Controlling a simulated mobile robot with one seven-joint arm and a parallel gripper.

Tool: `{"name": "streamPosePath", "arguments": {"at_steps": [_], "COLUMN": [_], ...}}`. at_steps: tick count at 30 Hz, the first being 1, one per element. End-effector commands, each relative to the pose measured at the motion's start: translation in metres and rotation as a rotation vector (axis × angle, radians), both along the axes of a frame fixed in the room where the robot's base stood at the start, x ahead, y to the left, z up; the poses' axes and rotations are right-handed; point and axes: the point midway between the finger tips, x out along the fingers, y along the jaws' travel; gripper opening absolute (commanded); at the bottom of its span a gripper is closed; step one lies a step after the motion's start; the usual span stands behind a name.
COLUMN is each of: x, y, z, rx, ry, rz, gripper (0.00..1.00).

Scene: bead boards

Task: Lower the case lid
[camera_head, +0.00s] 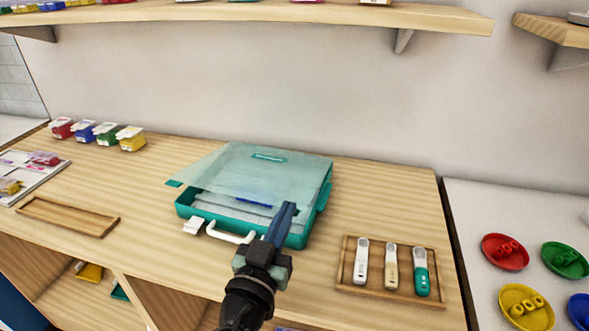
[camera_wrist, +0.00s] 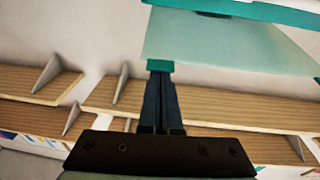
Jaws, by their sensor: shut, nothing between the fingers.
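The case is teal, with its base (camera_head: 186,212) on the wooden worktop. Its translucent pale teal lid (camera_head: 262,175) is partly open and tilted, with a gap above the front of the base. The lid also fills the upper right of the wrist view (camera_wrist: 215,45). A white handle (camera_head: 228,237) and a white latch (camera_head: 194,226) are at the case front. My gripper (camera_head: 289,206) is at the front right of the case, fingers together and empty. In the wrist view its fingertips (camera_wrist: 160,74) meet a small teal tab at the lid's edge; contact is unclear.
A wooden tray (camera_head: 348,283) with several handled tools lies right of the case. An empty wooden tray (camera_head: 70,215) lies left. Several colored boxes (camera_head: 132,138) stand at the back left. A shelf (camera_head: 280,12) runs above. Colored dishes (camera_head: 505,251) sit on a counter at right.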

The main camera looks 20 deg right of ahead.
Motion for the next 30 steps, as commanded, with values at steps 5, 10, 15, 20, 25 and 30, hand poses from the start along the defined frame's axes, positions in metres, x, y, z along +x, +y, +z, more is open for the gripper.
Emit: {"name": "streamPosePath", "arguments": {"at_steps": [5,10,15,20,25,30], "x": [-0.002,-0.004,-0.006,-0.006,-0.006,-0.006], "y": [0.002,0.003,0.004,0.005,0.005,0.005], "z": [-0.025,-0.04,-0.054,-0.063,-0.068,-0.071], "rx": [0.001,0.002,-0.027,-0.049,-0.064,-0.072], "ry": [-0.002,-0.003,-0.035,-0.062,-0.083,-0.092], "rz": [-0.001,0.0,-0.001,0.0,0.0,-0.001], "gripper": [0.0,0.0,0.0,0.0,0.0,0.0]}}
